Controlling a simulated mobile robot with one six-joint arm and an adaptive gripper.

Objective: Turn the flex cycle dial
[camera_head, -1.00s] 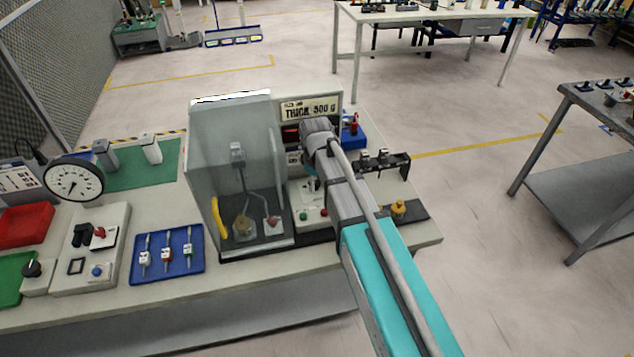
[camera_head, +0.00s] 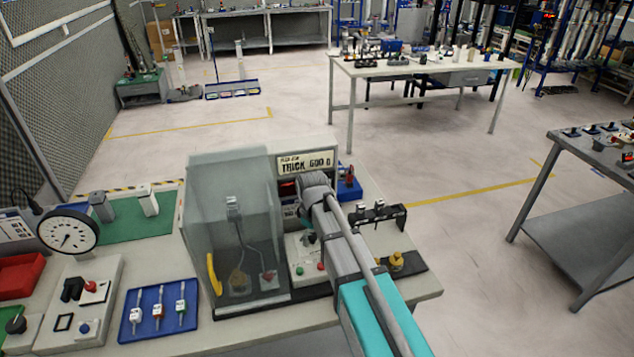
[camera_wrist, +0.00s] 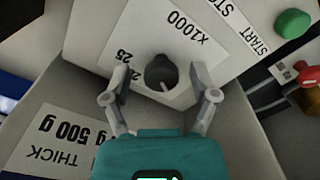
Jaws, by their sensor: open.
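The flex cycle dial (camera_wrist: 160,72) is a dark round knob with a pale pointer line, on a white label reading "x1000" with a "25" mark, in the wrist view. My gripper (camera_wrist: 160,88) is open, with one finger on each side of the dial; whether either finger touches it I cannot tell. In the head view my arm reaches over the tester (camera_head: 232,200) with the "THICK 500 g" sign, and hides the dial and my fingertips.
A green button (camera_wrist: 293,23) and a red knob (camera_wrist: 306,72) are at the right in the wrist view. The tester's clear guard with a yellow handle (camera_head: 214,274) stands left of my arm. A black rack (camera_head: 378,216) stands right of it.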

